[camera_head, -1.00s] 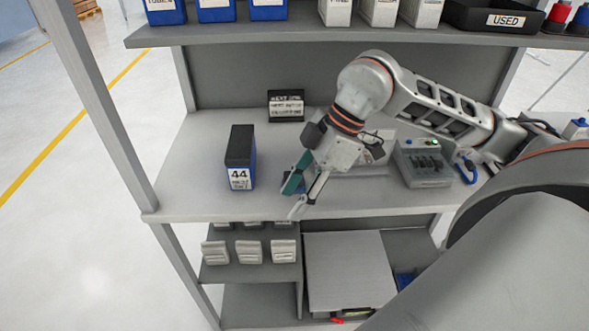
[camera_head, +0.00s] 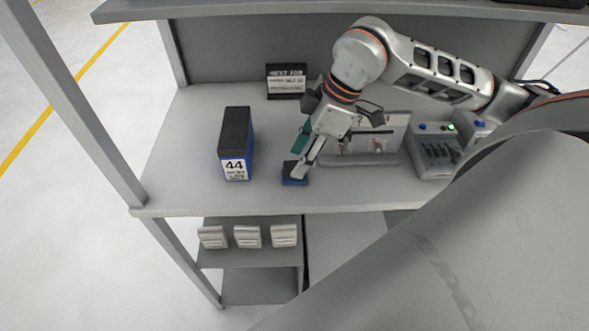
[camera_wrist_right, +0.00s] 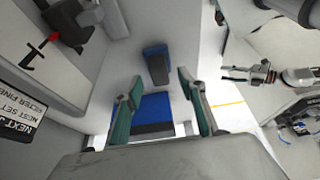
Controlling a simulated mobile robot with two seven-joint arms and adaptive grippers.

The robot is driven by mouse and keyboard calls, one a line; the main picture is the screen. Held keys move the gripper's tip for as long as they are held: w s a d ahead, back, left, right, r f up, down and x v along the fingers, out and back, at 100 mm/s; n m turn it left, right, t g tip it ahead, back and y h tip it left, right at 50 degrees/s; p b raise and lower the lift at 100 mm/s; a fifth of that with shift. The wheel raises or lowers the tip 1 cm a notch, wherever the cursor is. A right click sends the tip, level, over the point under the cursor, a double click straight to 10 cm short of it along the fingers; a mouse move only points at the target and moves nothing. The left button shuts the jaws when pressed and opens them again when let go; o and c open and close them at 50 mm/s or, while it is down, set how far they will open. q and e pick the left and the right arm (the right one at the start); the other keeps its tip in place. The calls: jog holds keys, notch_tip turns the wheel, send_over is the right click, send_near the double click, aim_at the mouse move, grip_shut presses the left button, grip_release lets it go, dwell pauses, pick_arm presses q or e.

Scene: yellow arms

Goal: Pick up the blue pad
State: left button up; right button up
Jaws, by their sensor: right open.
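The blue pad (camera_head: 296,180) lies on the grey worktop, right of the box marked 44. My right gripper (camera_head: 298,166) reaches down to it from the upper right and hides part of it. In the right wrist view the blue pad (camera_wrist_right: 157,64) shows just beyond and between the two teal-padded fingertips (camera_wrist_right: 159,78). The fingers are apart, with nothing gripped.
The blue and black box (camera_head: 235,150) stands left of the pad. A sign (camera_head: 286,81) stands at the back. A panel (camera_head: 385,140) and a grey switch box (camera_head: 436,155) stand to the right. White bins (camera_head: 247,237) sit on the shelf below.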

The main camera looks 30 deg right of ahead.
aim_at(295, 164)
jog(key=x, duration=0.3)
pick_arm(q)
jog(key=shift+w+r, duration=0.25)
jog(key=shift+r, duration=0.3)
pick_arm(e)
jog(key=shift+w+f, duration=0.1)
jog(key=shift+f, duration=0.05)
jog(key=c, duration=0.9)
pick_arm(q)
jog(key=shift+r, duration=0.1)
